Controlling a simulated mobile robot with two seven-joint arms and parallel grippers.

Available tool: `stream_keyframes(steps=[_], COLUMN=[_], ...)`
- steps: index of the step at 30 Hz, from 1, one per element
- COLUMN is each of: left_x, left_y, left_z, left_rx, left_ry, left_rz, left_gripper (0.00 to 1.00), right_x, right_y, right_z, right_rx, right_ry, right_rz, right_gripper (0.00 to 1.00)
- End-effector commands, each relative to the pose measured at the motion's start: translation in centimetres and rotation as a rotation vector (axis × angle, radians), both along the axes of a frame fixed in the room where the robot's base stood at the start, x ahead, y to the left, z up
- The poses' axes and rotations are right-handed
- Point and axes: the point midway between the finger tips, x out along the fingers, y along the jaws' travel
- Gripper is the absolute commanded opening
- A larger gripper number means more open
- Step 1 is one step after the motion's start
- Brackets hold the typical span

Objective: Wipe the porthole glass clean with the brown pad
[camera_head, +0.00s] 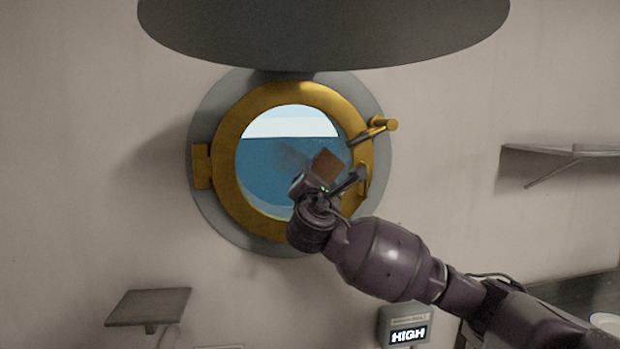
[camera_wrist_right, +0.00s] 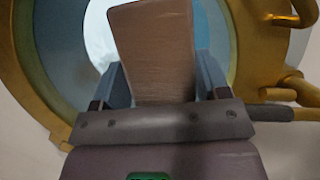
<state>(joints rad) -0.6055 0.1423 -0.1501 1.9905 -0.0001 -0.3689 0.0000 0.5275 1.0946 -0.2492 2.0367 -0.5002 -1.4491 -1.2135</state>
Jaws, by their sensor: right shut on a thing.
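The brown pad (camera_head: 328,166) is in my right gripper (camera_head: 328,180), in front of the lower right part of the porthole glass (camera_head: 268,170). In the right wrist view the pad (camera_wrist_right: 152,50) stands upright between the two fingers of my right gripper (camera_wrist_right: 158,85), which is shut on it. I cannot tell whether the pad touches the glass. The glass shows pale sky above blue water, with a dark smudge near its middle. A brass ring (camera_head: 228,190) with a hinge at left and latches at right frames the glass. My left gripper is not in view.
A large dark round shape (camera_head: 320,30) hangs above the porthole. A small shelf (camera_head: 148,306) is at lower left, and a wall shelf (camera_head: 560,151) is at right. A box with a "HIGH" display (camera_head: 408,333) is below. Brass latch handles (camera_head: 380,126) stick out beside the glass.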

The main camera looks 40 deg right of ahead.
Motion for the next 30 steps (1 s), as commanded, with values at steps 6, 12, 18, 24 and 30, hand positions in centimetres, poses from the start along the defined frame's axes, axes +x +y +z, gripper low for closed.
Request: stream_keyframes(steps=[6,12,18,24,30], left_x=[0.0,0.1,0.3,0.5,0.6], left_y=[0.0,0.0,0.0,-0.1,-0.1], left_z=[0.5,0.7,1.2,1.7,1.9], left_rx=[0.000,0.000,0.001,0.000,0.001], left_ry=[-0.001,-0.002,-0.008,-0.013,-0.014], left_rz=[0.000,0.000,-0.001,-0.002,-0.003], left_gripper=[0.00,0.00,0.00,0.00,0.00], right_x=[0.1,0.4,1.1,1.8,2.1], right_y=[-0.2,0.1,1.4,2.7,3.2], right_z=[0.1,0.0,0.0,0.0,-0.1], right_rx=[0.001,0.001,0.002,0.001,0.001], right_ry=[0.001,0.001,0.000,0.001,0.002], right_rz=[0.001,0.003,0.003,0.004,0.003], right_gripper=[0.49,0.49,0.49,0.49,0.49])
